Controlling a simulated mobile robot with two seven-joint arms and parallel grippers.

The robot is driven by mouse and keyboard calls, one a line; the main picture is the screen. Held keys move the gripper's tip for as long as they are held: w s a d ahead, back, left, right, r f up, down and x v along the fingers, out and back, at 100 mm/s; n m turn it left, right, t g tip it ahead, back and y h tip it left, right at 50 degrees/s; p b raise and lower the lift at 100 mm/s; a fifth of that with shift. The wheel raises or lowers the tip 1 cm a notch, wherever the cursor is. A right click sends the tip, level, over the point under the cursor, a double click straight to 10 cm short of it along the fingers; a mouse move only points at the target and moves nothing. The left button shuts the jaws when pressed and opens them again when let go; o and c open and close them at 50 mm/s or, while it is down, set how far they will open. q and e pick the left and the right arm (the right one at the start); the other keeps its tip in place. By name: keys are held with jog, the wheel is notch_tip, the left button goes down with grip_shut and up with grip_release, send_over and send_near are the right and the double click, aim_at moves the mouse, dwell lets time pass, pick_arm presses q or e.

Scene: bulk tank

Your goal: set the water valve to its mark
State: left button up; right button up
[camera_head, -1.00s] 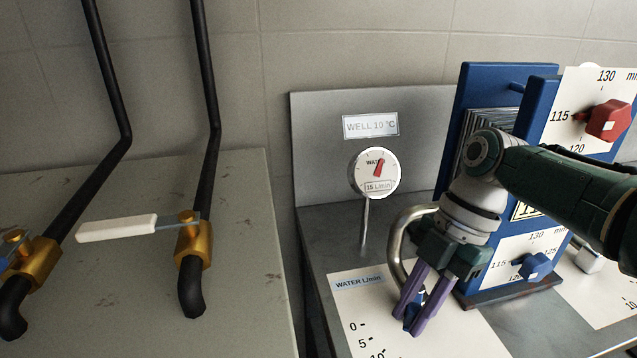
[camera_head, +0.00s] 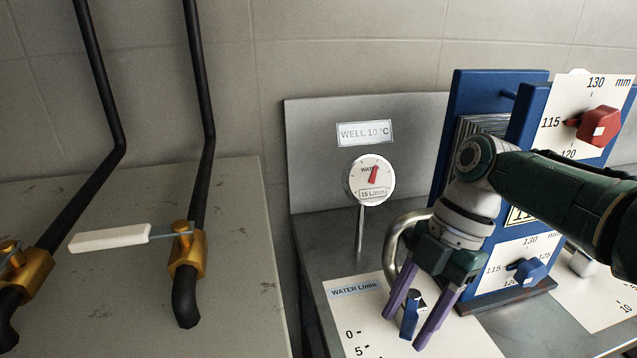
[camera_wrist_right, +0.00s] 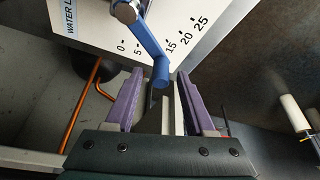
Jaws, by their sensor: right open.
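The water valve is a blue lever (camera_head: 409,318) on a white scale plate (camera_head: 350,309) marked "WATER L/min". In the right wrist view the lever (camera_wrist_right: 149,42) hides the marking between 5 and 15, with its free end towards the fingertips. My right gripper (camera_head: 404,332) is open, its purple fingers on either side of the lever in the head view. In the right wrist view the lever's end is at the gap between the fingertips (camera_wrist_right: 159,74); I cannot tell whether either touches it. A round gauge (camera_head: 371,180) has a red needle and a "15 L/min" label. My left gripper is out of view.
A bent metal pipe (camera_head: 394,242) rises close behind my right gripper. A blue plate stand (camera_head: 489,95) with a red knob (camera_head: 599,125) and a blue knob (camera_head: 530,271) stands to the right. At left, a white-handled brass valve (camera_head: 187,251) sits on dark piping.

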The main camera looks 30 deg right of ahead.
notch_tip(320, 180, up, 20)
jog(key=p, duration=0.5)
jog(key=s+a+f+m+t+h, duration=0.1)
jog(key=s+a+f+m+h, duration=0.2)
jog(key=s+a+f+m, duration=0.35)
jog(key=s+f+m+t+h, duration=0.1)
jog(key=s+m+t, duration=0.2)
jog(key=s+m, duration=0.6)
notch_tip(320, 180, up, 34)
jog(key=m+p, duration=0.2)
jog(key=p, duration=3.1)
jog(key=shift+w+a+f, duration=0.2)
jog(key=shift+w+a, duration=0.05)
jog(key=shift+a, duration=0.05)
